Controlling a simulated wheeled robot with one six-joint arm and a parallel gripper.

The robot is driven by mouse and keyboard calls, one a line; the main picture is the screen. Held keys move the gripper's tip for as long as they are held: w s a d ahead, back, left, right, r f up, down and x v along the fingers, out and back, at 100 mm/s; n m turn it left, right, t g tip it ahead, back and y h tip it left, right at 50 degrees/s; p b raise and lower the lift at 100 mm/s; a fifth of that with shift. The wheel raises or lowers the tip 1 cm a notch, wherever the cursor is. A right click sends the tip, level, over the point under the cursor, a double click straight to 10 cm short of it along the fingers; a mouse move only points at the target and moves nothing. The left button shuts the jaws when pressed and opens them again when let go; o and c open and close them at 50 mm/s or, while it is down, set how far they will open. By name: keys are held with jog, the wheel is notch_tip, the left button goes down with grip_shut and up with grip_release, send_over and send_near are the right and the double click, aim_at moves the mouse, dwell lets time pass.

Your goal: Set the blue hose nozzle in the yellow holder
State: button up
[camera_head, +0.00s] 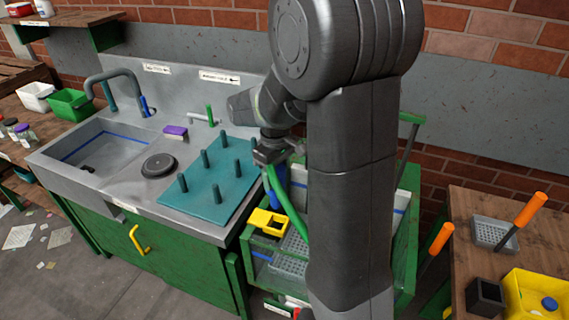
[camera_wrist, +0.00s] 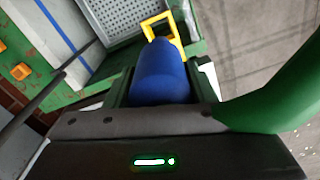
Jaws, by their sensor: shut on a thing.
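My gripper (camera_head: 272,154) is shut on the blue hose nozzle (camera_wrist: 160,76), which sits between its two fingers in the wrist view. In the head view, the nozzle (camera_head: 281,180) hangs below my gripper, partly covered by the green hose (camera_head: 286,205). The hose also curves along the right of the wrist view (camera_wrist: 280,95). The yellow holder (camera_head: 258,217) is fixed at the front left edge of the green cart, below the nozzle. Its open yellow frame (camera_wrist: 148,26) shows just past the nozzle's tip in the wrist view. The nozzle appears apart from the holder.
The green cart (camera_head: 255,262) holds a grey perforated tray (camera_head: 291,268). Left of it are a sink counter (camera_head: 120,185) and a teal peg board (camera_head: 222,193) with upright pegs. A wooden table (camera_head: 475,207) with orange-handled tools stands right. My arm hides part of the cart.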

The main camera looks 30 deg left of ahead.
aim_at(277, 205)
jog(key=shift+s+f+b, duration=0.2)
jog(key=shift+f+b, duration=0.4)
jog(key=shift+f, duration=0.2)
jog(key=shift+f+b, duration=1.25)
jog(key=shift+f, duration=0.4)
jog(key=shift+d+f, duration=0.1)
jog(key=shift+f, duration=0.05)
jog(key=shift+f+b, duration=1.2)
jog(key=shift+f, duration=0.6)
jog(key=shift+f+b, duration=0.95)
jog(key=shift+f, duration=0.4)
